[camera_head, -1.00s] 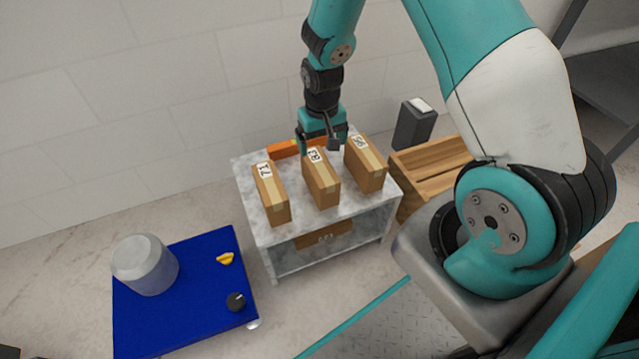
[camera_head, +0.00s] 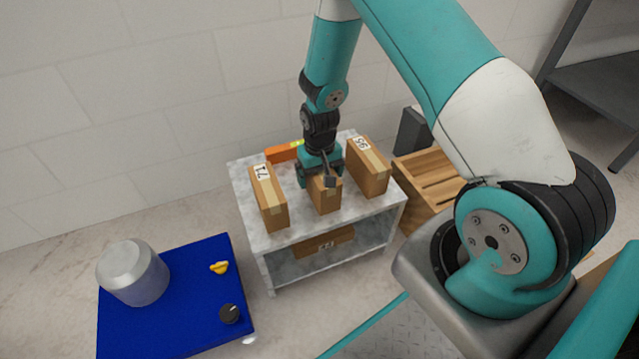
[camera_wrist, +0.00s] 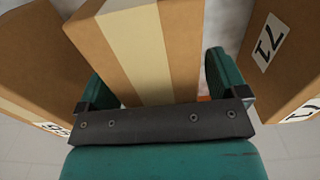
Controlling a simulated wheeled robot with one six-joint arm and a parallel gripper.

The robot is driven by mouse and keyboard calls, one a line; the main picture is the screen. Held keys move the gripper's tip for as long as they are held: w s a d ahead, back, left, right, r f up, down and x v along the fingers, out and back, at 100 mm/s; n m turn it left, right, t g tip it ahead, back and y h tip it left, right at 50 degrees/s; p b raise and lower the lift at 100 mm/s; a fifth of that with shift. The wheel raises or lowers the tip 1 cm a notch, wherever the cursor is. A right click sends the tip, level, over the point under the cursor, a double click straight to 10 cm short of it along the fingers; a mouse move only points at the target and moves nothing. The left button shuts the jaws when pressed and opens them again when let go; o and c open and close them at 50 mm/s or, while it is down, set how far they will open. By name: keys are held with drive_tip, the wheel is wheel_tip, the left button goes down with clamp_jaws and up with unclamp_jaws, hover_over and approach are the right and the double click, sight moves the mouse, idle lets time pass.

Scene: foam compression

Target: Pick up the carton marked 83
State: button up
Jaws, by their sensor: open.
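The carton marked 83 (camera_head: 325,199) stands in the middle of three brown cartons on a grey marbled shelf unit. Its label is hidden behind my gripper now. My gripper (camera_head: 320,180) is over the top of this carton, with its jaws open. In the wrist view the middle carton (camera_wrist: 140,45), with a pale tape strip, stands between the two teal fingers of my gripper (camera_wrist: 160,85). I cannot tell whether the fingers touch it. The carton marked 71 (camera_head: 268,198) is to the left, and the third carton (camera_head: 369,168) is to the right.
The neighbouring cartons stand close on both sides. An orange object (camera_head: 283,153) lies behind them on the shelf unit (camera_head: 247,222). Another carton (camera_head: 322,243) lies on its lower level. A wooden crate (camera_head: 430,180) is at right, a blue platform (camera_head: 170,325) at left.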

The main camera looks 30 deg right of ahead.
drive_tip(key=shift+c, duration=0.4)
drive_tip(key=c, duration=1.1)
drive_tip(key=shift+c, duration=0.7)
drive_tip(key=shift+r, duration=0.1)
drive_tip(key=shift+r, duration=0.1)
